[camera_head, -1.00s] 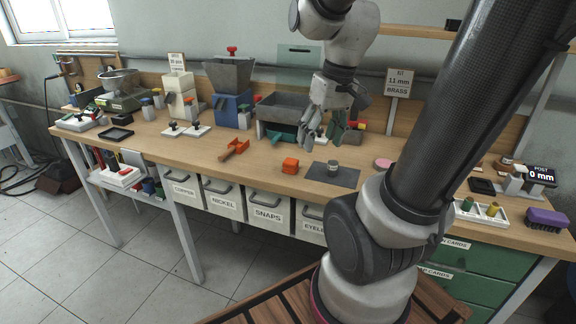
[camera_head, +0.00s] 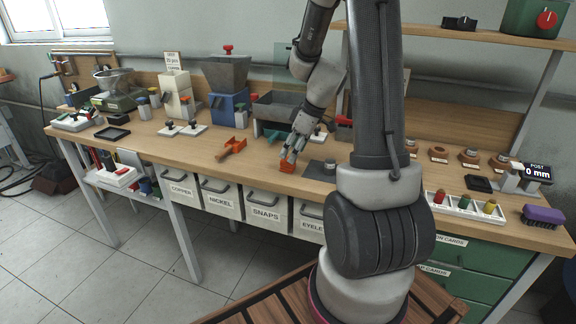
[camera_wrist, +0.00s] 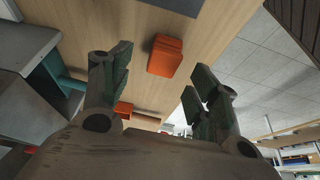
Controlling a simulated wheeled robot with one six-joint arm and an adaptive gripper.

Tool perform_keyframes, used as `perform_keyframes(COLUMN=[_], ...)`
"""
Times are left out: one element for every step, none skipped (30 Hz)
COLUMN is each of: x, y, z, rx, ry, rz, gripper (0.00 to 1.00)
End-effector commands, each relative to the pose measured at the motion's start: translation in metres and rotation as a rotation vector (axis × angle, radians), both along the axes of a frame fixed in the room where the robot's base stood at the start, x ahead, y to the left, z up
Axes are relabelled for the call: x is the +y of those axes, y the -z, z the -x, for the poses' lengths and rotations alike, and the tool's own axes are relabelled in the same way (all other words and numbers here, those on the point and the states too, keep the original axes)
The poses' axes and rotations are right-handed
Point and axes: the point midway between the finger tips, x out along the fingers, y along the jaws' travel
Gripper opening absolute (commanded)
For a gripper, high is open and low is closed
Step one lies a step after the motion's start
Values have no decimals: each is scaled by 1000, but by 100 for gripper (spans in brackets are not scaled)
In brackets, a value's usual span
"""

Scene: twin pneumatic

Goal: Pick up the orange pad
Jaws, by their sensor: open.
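The orange pad (camera_head: 287,168) is a small block on the wooden bench top near its front edge, partly covered by my gripper in the head view. In the wrist view the orange pad (camera_wrist: 165,56) lies ahead of the fingertips, between the lines of the two fingers, nearer the left one. My gripper (camera_head: 290,157) is above the pad, pointing down. In the wrist view my gripper (camera_wrist: 156,82) is open with its green-lined fingers apart and nothing between them. I cannot tell the exact height gap.
An orange scoop-like tool (camera_head: 231,148) lies left of the pad. A dark grey mat (camera_head: 312,171) lies to its right. A blue-based hopper (camera_head: 229,85) and a grey tray (camera_head: 278,107) stand behind. Labelled drawers (camera_head: 264,208) hang below the bench front.

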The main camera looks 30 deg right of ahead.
Motion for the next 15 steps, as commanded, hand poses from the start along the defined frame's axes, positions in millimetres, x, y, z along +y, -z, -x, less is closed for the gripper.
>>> perform_keyframes(x=[3,5,8,10,12,13,13,14,15,15,15,16,16,16,15], y=[7,11,17,21,25,31,34,37,40,41,42,43,43,43,43], z=[-2,-3,-6,-7,-9,-11,-12,-13,-14,-14,-15,-15,-15,-15,-15], rx=[3,3,4,4,3,4,3,3,3,3,2,1,1,1,1], ry=[-1,-1,-2,-2,0,-2,0,1,-1,-1,-1,0,0,0,0], rz=[-1,-1,-1,-2,-1,-2,-1,-1,0,0,-1,0,0,0,0], gripper=[61,61,61,61,61,61,61,61,61,61,61,61,61,61,61])
